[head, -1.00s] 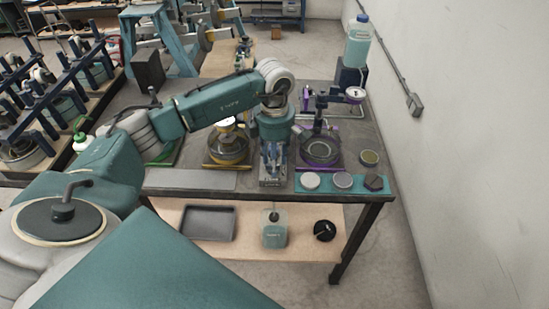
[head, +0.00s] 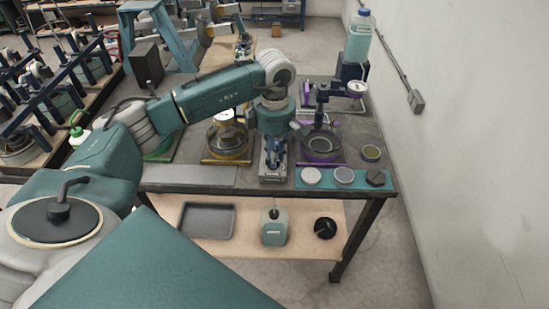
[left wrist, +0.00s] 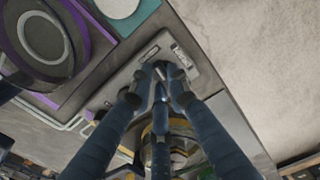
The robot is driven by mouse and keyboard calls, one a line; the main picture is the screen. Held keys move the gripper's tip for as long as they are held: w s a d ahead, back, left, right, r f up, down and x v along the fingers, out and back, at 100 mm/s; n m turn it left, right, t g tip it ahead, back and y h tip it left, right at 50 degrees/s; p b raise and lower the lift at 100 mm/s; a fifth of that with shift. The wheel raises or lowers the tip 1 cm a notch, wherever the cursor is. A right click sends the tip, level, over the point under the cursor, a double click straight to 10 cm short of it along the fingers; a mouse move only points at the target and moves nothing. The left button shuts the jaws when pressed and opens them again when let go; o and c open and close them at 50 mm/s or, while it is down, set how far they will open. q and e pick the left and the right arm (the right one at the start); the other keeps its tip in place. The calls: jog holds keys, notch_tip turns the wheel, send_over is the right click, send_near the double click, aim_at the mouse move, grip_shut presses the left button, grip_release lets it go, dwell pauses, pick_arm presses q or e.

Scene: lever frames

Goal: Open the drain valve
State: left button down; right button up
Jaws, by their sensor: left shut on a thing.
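My left gripper (head: 272,158) reaches down to a small grey valve plate (head: 272,178) near the front edge of the table. In the left wrist view the fingers of the left gripper (left wrist: 159,82) come together over the grey plate (left wrist: 124,82), which carries pale labels. They are shut on a small part there, likely the drain valve's lever; the fingers hide most of it, so its angle cannot be told. My right gripper is not in view.
A yellow-based frame (head: 228,138) stands left of the plate and a purple-based frame (head: 320,146) right of it. Pale discs lie on a teal mat (head: 327,184) at the front right. A tray (head: 206,221) and a teal container (head: 273,228) sit on the lower shelf.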

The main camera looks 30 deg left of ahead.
pick_arm(q)
jog(key=m+b, duration=0.2)
jog(key=shift+f+m+b, duration=0.15)
jog(key=shift+m+b, duration=0.2)
jog(key=shift+m, duration=0.05)
jog(key=m+b, duration=0.3)
jog(key=shift+d+m, duration=0.15)
jog(key=shift+m, duration=0.15)
jog(key=m+b, duration=0.2)
jog(key=m, duration=0.1)
jog(key=shift+s, duration=0.1)
jog(key=shift+s+r+m+b, duration=0.15)
jog(key=shift+m+b, duration=0.7)
jog(key=shift+m, duration=0.85)
jog(key=shift+r+m, duration=0.1)
jog(key=shift+m, duration=0.2)
jog(key=c, duration=1.7)
grip_release()
jog(key=shift+o, duration=0.2)
notch_tip(320, 180, up, 12)
